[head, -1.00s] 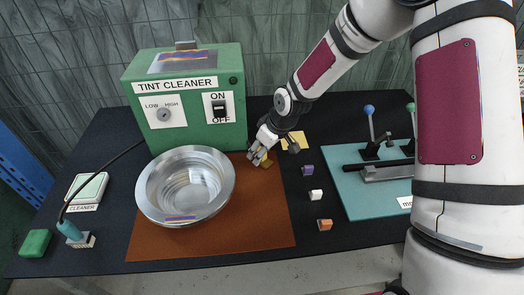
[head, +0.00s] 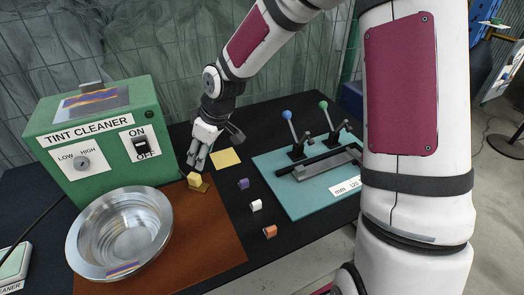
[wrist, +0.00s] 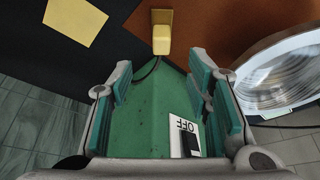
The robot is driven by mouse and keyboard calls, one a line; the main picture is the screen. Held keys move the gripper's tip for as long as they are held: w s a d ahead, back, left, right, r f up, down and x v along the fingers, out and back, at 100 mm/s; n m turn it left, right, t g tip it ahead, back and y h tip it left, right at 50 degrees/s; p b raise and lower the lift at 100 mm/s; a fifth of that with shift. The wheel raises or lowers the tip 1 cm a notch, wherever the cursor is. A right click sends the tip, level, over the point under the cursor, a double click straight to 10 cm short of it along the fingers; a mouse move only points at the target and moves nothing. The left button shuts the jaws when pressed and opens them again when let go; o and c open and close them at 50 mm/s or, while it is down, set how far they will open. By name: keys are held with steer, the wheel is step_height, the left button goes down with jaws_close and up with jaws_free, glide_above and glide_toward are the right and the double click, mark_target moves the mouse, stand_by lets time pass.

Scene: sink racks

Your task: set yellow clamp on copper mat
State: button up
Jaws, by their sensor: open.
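The yellow clamp (head: 194,180) stands upright at the far right part of the copper mat (head: 212,240), close to the mat's edge. In the wrist view the clamp (wrist: 161,33) is near the top centre, by the border of the brown mat (wrist: 215,25) and the black table top. My gripper (head: 197,160) is open and empty, just behind and above the clamp, beside the green box. In the wrist view its teal-padded fingers (wrist: 160,70) are apart. The clamp lies beyond their tips with a visible gap.
A metal bowl (head: 120,235) sits on the left of the mat, in front of the green tint cleaner box (head: 95,140). A yellow square (head: 224,158) and small purple (head: 243,184), white (head: 256,205) and orange (head: 270,231) blocks lie to the right. A teal mat (head: 290,195) holds levers.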

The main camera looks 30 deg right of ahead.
steer(key=s+d+r+m+h, duration=0.2)
steer(key=s+d+r, duration=0.2)
steer(key=s+r, duration=0.3)
steer(key=s+d+r+m+h, duration=0.2)
steer(key=s+d+r, duration=0.1)
steer(key=s+r, duration=0.4)
steer(key=s+d+r+m+t, duration=0.1)
steer(key=s+r+m, duration=0.1)
steer(key=s, duration=0.5)
steer(key=s+d+r+m+y, duration=0.1)
steer(key=s+r+m, duration=0.1)
steer(key=s, duration=0.6)
steer(key=shift+r+m+t, duration=0.3)
steer(key=shift+r+t, duration=0.1)
steer(key=shift+r, duration=0.2)
